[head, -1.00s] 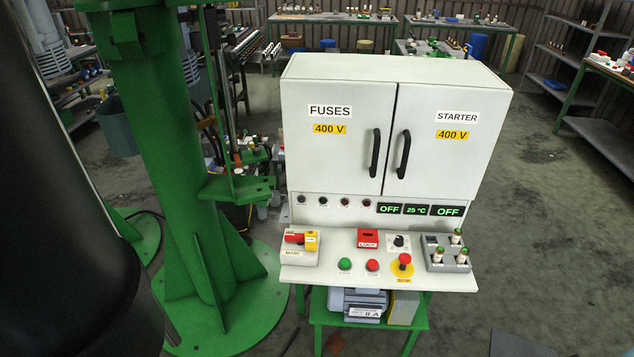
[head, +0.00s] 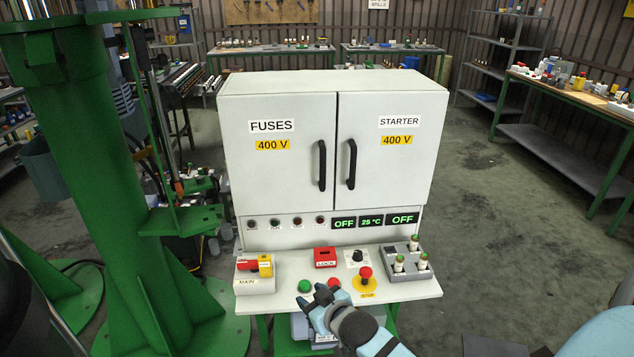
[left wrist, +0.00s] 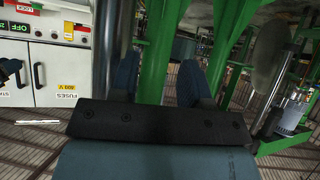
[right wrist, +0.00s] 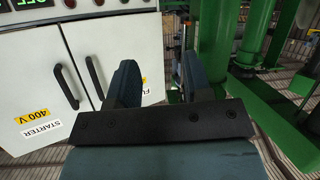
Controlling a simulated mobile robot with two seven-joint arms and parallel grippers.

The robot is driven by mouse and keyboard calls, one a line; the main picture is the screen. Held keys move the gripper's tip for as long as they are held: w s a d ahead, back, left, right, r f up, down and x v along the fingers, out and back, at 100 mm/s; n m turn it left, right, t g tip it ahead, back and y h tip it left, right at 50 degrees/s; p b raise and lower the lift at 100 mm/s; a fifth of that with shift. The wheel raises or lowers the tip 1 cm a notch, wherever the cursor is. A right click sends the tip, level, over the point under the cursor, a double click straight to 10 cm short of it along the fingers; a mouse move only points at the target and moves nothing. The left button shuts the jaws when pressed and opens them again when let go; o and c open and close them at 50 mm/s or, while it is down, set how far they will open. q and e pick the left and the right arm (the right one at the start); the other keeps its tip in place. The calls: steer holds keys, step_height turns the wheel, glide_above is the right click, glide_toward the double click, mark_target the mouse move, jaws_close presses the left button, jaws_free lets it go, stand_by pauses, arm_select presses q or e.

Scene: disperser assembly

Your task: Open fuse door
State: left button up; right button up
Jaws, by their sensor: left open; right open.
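The fuse door (head: 275,195) is the cabinet's left door, labelled FUSES 400 V, and it is shut. Its black vertical handle (head: 322,165) is at the door's right edge. My right gripper (head: 314,298) is open and empty, low in front of the console and below the handle. In the right wrist view, the fuse door (right wrist: 120,45) and its handle (right wrist: 95,78) appear upside down beyond the open fingers, apart from them. The left wrist view shows my left gripper (left wrist: 160,75) open and empty, with the fuse door (left wrist: 70,72) off to its left.
The starter door (head: 395,175) is shut beside the fuse door. The console below bears a main switch (head: 253,268), a red lock (head: 325,258), a red stop button (head: 365,273) and a fuse holder (head: 405,270). A green column (head: 105,170) stands left of the cabinet.

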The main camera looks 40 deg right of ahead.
steer(key=w+d+r+m+t+h+b, duration=0.2)
steer(key=w+d+r+h+b, duration=0.15)
steer(key=w+d+r, duration=0.4)
steer(key=m+t+h+b, duration=0.1)
steer(key=m+h+b, duration=0.2)
steer(key=m+b, duration=0.1)
glide_toward(324, 167)
steer(key=shift+n+y, duration=0.25)
steer(key=shift+n, duration=0.05)
steer(key=x, duration=1)
steer(key=shift+s+d+r+b, duration=0.1)
steer(key=shift+r+b, duration=0.1)
steer(key=shift+b, duration=0.1)
steer(key=shift+w+d, duration=0.15)
steer(key=shift+w, duration=0.35)
steer(key=shift+c, duration=1.2)
jaws_close()
